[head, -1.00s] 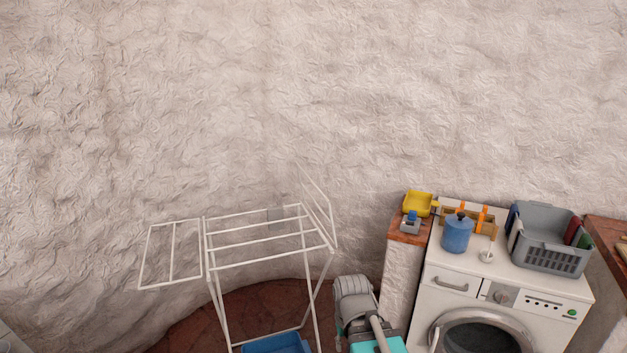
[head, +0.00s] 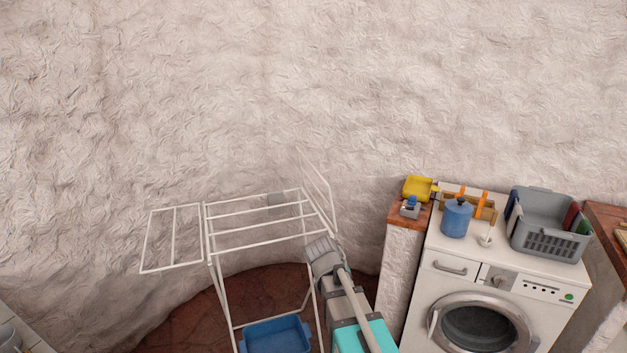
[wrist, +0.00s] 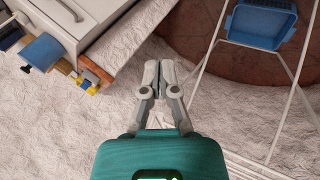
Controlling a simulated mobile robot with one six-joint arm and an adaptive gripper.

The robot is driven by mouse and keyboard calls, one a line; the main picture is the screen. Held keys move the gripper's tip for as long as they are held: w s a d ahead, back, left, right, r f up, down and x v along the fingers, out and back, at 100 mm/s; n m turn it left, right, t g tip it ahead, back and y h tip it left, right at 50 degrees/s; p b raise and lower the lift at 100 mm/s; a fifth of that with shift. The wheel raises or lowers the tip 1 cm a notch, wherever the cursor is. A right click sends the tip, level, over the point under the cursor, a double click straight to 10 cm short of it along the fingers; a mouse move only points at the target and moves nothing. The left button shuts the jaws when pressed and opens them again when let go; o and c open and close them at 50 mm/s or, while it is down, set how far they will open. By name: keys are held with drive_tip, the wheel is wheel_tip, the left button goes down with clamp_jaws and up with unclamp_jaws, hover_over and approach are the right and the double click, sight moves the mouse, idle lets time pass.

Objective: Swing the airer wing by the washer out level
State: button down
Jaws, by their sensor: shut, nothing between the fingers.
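The white wire airer (head: 258,229) stands left of the washer (head: 490,260). Its wing by the washer (head: 316,187) stands steeply up from the right end of the top, leaning away towards the wall. The opposite wing (head: 172,238) sticks out roughly level to the left. In the wrist view my gripper (wrist: 158,68) is shut and empty, with airer rods (wrist: 205,50) to its right, apart from the fingers. In the head view my arm reaches up beside the airer's right end; the fingertips cannot be made out there.
A blue tub (head: 276,337) sits low within the airer's legs. A narrow brick-topped pillar (head: 402,260) stands between airer and washer. Rough wall closes the back.

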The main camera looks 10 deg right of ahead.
drive_tip(key=w+a+r+n+t+h, duration=0.2)
drive_tip(key=w+a+r+n+t, duration=0.2)
drive_tip(key=w, duration=0.8)
drive_tip(key=w+a+r+n+t+h, duration=0.2)
drive_tip(key=w+a+r+n+t, duration=0.3)
drive_tip(key=w+a+r, duration=0.5)
drive_tip(key=w+r+t, duration=0.2)
drive_tip(key=shift+w+t, duration=0.3)
drive_tip(key=shift+t, duration=0.1)
drive_tip(key=shift+w+f, duration=0.1)
approach(318, 174)
drive_tip(key=w, duration=0.5)
drive_tip(key=shift+w+d+f+h, duration=0.1)
drive_tip(key=shift+w+d+h, duration=0.05)
drive_tip(key=shift+d, duration=0.75)
drive_tip(key=shift+w+d+f+h, duration=0.15)
drive_tip(key=shift+d, duration=0.7)
drive_tip(key=shift+a+r, duration=0.1)
drive_tip(key=shift+a, duration=0.05)
drive_tip(key=shift+p, duration=0.35)
